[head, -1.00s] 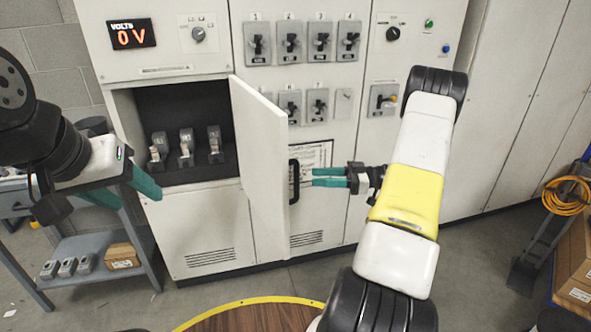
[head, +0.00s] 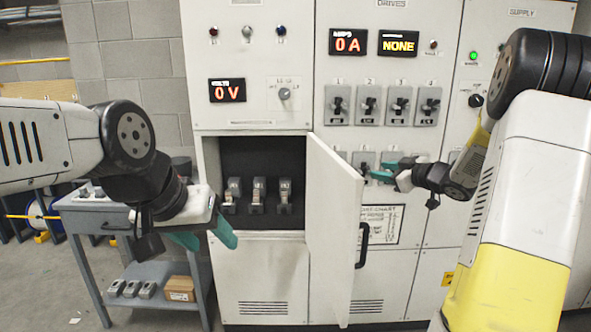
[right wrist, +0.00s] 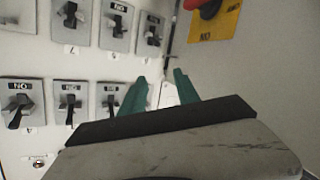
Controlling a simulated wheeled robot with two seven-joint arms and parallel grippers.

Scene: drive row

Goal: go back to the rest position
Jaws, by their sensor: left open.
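My left gripper (head: 205,237) is at the left in the head view, in front of the cabinet's lower left edge and the side table. Its teal fingers are apart, with nothing between them. My right gripper (head: 385,170) is at the lower row of switches, to the right of the open door; whether it touches the panel cannot be told. In the right wrist view its teal fingers (right wrist: 158,92) are apart, with a white plate of the panel seen behind the gap. No held object shows.
The white cabinet door (head: 335,235) stands open towards me, with a black handle (head: 362,245). Three grey fuse-like blocks (head: 258,193) sit in the dark compartment. A grey side table (head: 95,215) stands left. A red knob on a yellow plate (right wrist: 213,25) is near the right gripper.

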